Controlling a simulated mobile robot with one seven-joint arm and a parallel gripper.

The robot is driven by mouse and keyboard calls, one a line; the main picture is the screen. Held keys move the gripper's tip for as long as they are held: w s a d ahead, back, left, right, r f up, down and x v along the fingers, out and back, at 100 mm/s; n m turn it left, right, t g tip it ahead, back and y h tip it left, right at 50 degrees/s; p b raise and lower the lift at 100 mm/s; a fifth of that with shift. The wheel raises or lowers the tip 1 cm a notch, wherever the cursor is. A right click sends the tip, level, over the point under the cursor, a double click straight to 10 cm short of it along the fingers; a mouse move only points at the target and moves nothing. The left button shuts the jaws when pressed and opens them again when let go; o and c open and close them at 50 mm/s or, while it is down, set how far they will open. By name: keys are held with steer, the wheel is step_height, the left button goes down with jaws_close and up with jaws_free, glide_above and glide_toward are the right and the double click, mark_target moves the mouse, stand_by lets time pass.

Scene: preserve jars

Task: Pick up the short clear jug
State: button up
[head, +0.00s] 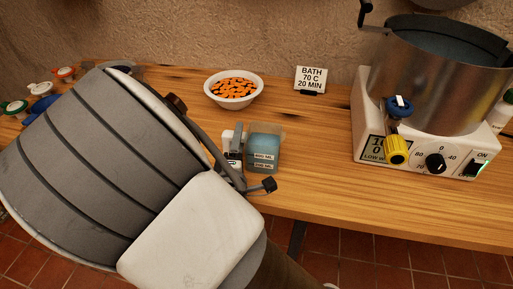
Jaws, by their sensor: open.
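A short clear jug (264,148) with blue-teal contents and small white volume labels stands near the front edge of the wooden table, at the middle of the head view. My gripper (253,165) is at the jug's left and front side, coming in from the lower left. It is open, with a dark finger tip showing just in front of the jug. A grey and white piece stands at the jug's left side; I cannot tell whether it is part of the jug or of my gripper. My arm hides much of the table's left part.
A white bowl of orange pieces (233,91) stands behind the jug. A sign reading BATH 70 C 20 MIN (310,79) is at the back. A metal bath (425,90) with dials stands at right. Small coloured-lid items lie at far left. The table (330,150) is clear right of the jug.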

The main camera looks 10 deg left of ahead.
steer(key=w, duration=0.3)
steer(key=shift+w+a, duration=0.15)
steer(key=shift+w, duration=0.25)
jaws_close()
